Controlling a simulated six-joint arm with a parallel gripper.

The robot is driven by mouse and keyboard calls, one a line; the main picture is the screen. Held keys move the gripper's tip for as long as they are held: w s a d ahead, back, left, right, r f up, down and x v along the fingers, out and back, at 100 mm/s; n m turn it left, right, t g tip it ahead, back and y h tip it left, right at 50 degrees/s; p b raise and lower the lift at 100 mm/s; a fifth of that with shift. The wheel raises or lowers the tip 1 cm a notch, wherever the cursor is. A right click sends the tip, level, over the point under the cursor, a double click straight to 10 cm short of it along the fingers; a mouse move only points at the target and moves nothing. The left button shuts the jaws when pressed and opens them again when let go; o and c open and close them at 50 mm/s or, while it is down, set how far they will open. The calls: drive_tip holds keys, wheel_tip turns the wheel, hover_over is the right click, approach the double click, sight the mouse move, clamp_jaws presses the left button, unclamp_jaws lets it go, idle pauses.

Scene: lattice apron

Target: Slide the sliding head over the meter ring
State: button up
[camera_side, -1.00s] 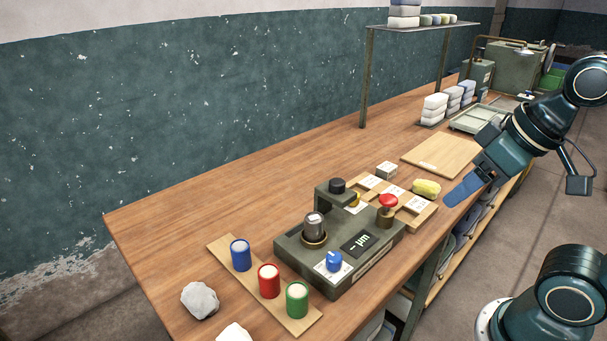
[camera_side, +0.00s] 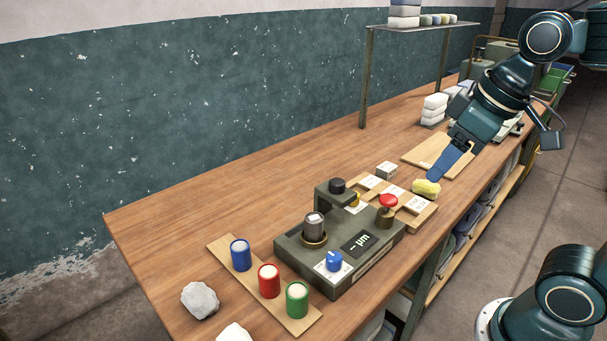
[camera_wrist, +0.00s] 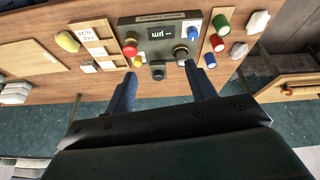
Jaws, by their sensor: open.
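The grey meter box (camera_side: 375,258) stands on the bench with a dark "µm" display, and it also shows in the wrist view (camera_wrist: 142,21). What looks like the sliding head is the raised grey block with a black knob (camera_side: 337,186) at the box's back edge; the knob shows in the wrist view (camera_wrist: 158,70). What looks like the meter ring is a brass ring (camera_side: 314,242) at the box's left, with a dark grey cylinder (camera_side: 314,225) standing in it. The block is beside the ring, not over it. My gripper (camera_side: 447,165) is open and empty, right of and apart from the box.
A red button (camera_side: 388,201) and a blue knob (camera_side: 334,260) rise from the box. A wooden strip (camera_side: 226,252) with blue, red and green cans lies left. A yellow lump (camera_side: 426,188) and labelled wooden tray (camera_side: 425,218) lie right. The bench behind the box is clear.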

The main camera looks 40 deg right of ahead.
drive_tip(key=w+r+n+g, duration=0.2)
drive_tip(key=w+n, duration=0.1)
drive_tip(key=w, duration=0.8)
drive_tip(key=n+g, duration=0.3)
drive_tip(key=n, duration=0.1)
hover_over(337, 181)
drive_tip(key=shift+f, duration=1.55)
drive_tip(key=shift+f, duration=0.1)
wheel_tip(337, 181, down, 14)
drive_tip(key=shift+r, duration=0.2)
clamp_jaws()
drive_tip(key=shift+a, duration=0.1)
